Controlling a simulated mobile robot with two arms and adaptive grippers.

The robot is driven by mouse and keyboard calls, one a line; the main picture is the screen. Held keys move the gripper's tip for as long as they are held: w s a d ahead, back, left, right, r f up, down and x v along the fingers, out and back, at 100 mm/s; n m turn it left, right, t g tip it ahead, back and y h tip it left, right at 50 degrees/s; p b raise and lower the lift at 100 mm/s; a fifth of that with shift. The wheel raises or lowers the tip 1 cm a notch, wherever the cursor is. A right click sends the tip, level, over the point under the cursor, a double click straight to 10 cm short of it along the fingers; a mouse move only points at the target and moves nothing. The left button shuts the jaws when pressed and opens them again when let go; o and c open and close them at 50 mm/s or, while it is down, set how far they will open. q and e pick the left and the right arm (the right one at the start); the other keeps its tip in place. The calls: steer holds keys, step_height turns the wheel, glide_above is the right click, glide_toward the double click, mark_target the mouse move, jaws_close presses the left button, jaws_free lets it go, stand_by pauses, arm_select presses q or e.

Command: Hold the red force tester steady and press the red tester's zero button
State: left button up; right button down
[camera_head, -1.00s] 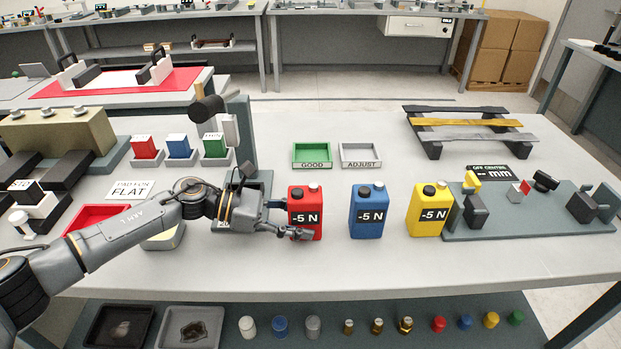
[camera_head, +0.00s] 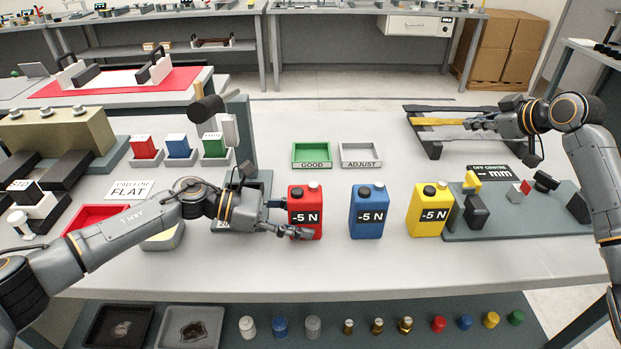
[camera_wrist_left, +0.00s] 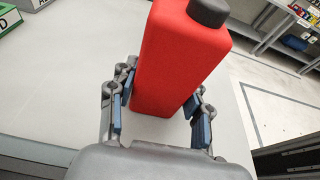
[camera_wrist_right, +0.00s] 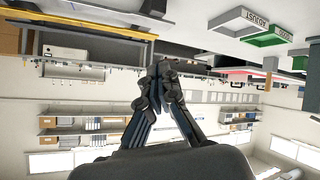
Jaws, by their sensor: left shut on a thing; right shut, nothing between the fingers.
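The red force tester (camera_head: 305,205) stands upright on the table and reads -5 N. It has a dark button (camera_head: 297,191) and a pale button (camera_head: 314,186) on top; I cannot tell which is zero. My left gripper (camera_head: 292,222) is shut on its lower body from the left. In the left wrist view the red body (camera_wrist_left: 180,60) sits between the two fingers, with a dark knob (camera_wrist_left: 209,12) on top. My right gripper (camera_head: 474,123) is shut and empty, above the rack at the back right, well away from the tester. It also shows in the right wrist view (camera_wrist_right: 163,75).
A blue tester (camera_head: 368,212) and a yellow tester (camera_head: 428,210) stand to the right of the red one. Green (camera_head: 312,164) and grey (camera_head: 361,164) trays lie behind. The table front is clear.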

arm_select(q)
steer(key=shift+a, duration=0.1)
arm_select(e)
steer(key=s+a+r+n+g+y, duration=0.2)
steer(key=s+a, duration=0.3)
steer(key=a, duration=0.4)
steer(key=s+a+r+n+g+y, duration=0.2)
steer(key=s+a, duration=0.4)
steer(key=a, duration=0.4)
steer(key=s+a+r+n+g+y, duration=0.3)
steer(key=s+a+n+g, duration=0.3)
steer(key=a, duration=0.3)
steer(key=shift+s+a+r, duration=0.25)
steer(key=shift+a+r, duration=0.05)
steer(key=shift+a, duration=0.1)
steer(key=shift+f, duration=0.1)
arm_select(q)
steer(key=shift+s, duration=0.1)
arm_select(e)
glide_above(310, 196)
steer(key=f, duration=0.6)
steer(key=shift+s+d, duration=0.15)
steer(key=shift+s, duration=0.05)
step_height(310, 196, down, 2)
steer(key=shift+w+f, duration=0.15)
steer(key=shift+f, duration=0.1)
steer(key=shift+a+f, duration=0.2)
steer(key=shift+f, duration=0.35)
